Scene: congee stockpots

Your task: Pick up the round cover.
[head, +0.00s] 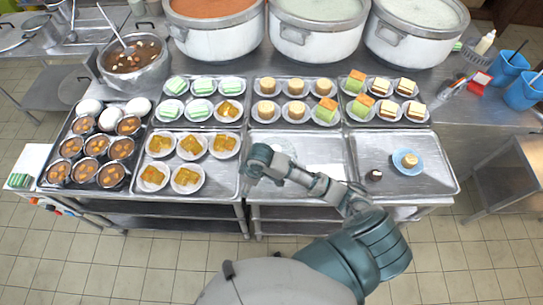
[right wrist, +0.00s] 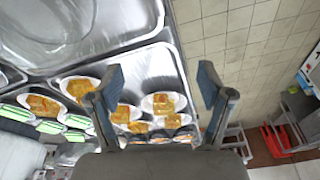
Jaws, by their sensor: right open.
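A clear, see-through round cover (head: 286,147) lies in the middle front tray (head: 322,142), faint against the bright metal. It also shows in the right wrist view as a shiny round shape (right wrist: 45,22) at the top left, cut off by the frame edge. My right gripper (head: 248,170) is over the left side of that tray, close to the cover and apart from it. In the right wrist view its two fingers (right wrist: 158,84) stand wide apart with nothing between them. My left gripper is not in view.
The left front tray (head: 215,184) holds plates of orange food. The right front tray (head: 434,178) holds a blue plate (head: 405,161) and a small dark object (head: 375,175). Plated foods fill the trays behind. Large white pots (head: 318,40) stand at the back.

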